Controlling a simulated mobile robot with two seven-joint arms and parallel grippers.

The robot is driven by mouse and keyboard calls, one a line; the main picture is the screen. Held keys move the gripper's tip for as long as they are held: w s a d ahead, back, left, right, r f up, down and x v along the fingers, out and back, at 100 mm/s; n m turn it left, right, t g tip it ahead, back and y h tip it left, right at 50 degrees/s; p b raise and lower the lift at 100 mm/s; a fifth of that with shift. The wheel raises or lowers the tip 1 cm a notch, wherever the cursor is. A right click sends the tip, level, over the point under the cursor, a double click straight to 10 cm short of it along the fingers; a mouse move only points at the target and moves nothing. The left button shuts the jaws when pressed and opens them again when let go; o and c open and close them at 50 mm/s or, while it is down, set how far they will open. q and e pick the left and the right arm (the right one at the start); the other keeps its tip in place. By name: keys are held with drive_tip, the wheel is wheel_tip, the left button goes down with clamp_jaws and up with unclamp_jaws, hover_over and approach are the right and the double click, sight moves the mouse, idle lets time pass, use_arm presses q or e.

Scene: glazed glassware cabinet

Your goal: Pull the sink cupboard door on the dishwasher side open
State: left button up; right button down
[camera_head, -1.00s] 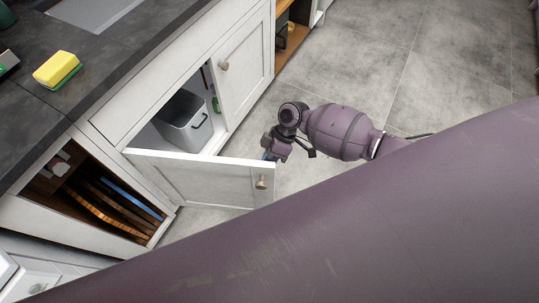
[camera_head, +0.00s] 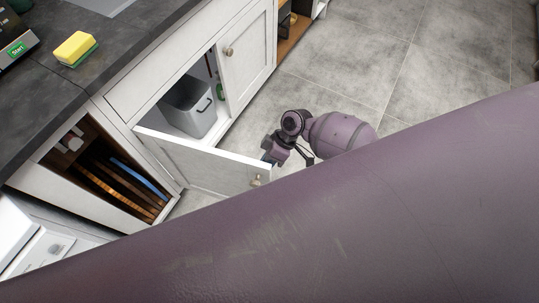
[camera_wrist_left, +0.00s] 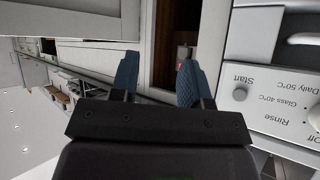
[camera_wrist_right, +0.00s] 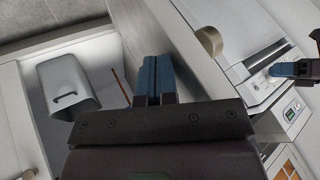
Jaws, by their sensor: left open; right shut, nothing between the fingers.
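The sink cupboard door on the dishwasher side (camera_head: 215,167) stands swung well out from the cabinet, with its round knob (camera_head: 255,180) on the outer face near the free edge. My right gripper (camera_head: 268,154) is shut and empty at the inner side of that door, close to its free edge; contact cannot be told. The right wrist view shows its fingers (camera_wrist_right: 155,78) together before the door, with the knob (camera_wrist_right: 210,40) beyond. My left gripper (camera_wrist_left: 160,78) is open and empty near the dishwasher panel (camera_wrist_left: 270,90); it is hidden in the head view.
A grey bin (camera_head: 190,108) stands inside the open cupboard. The other cupboard door (camera_head: 247,55) is closed. A rack of boards (camera_head: 125,185) sits left of the open door. My large purple arm link covers the foreground. Grey floor (camera_head: 345,75) is clear beyond the cabinets.

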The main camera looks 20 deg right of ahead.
use_arm(q)
drive_tip(key=r+p, duration=0.1)
drive_tip(key=p, duration=0.1)
drive_tip(key=r+p, duration=0.1)
drive_tip(key=r, duration=0.1)
drive_tip(key=r+p, duration=0.2)
drive_tip(key=shift+s+a+p, duration=0.2)
drive_tip(key=shift+s+p, duration=0.1)
drive_tip(key=shift+s, duration=0.05)
use_arm(e)
drive_tip(key=s+a+m+t, duration=0.2)
drive_tip(key=s+a+m, duration=0.2)
drive_tip(key=s+a, duration=0.6)
drive_tip(key=shift+t, duration=0.3)
use_arm(q)
drive_tip(key=shift+w+r, duration=0.1)
drive_tip(key=shift+w, duration=0.05)
use_arm(e)
drive_tip(key=shift+d, duration=0.15)
use_arm(q)
wheel_tip(320, 180, up, 2)
drive_tip(key=shift+p, duration=0.9)
use_arm(e)
drive_tip(key=v, duration=1)
drive_tip(key=shift+d+r, duration=0.2)
drive_tip(key=shift+r, duration=0.05)
drive_tip(key=shift+s, duration=0.15)
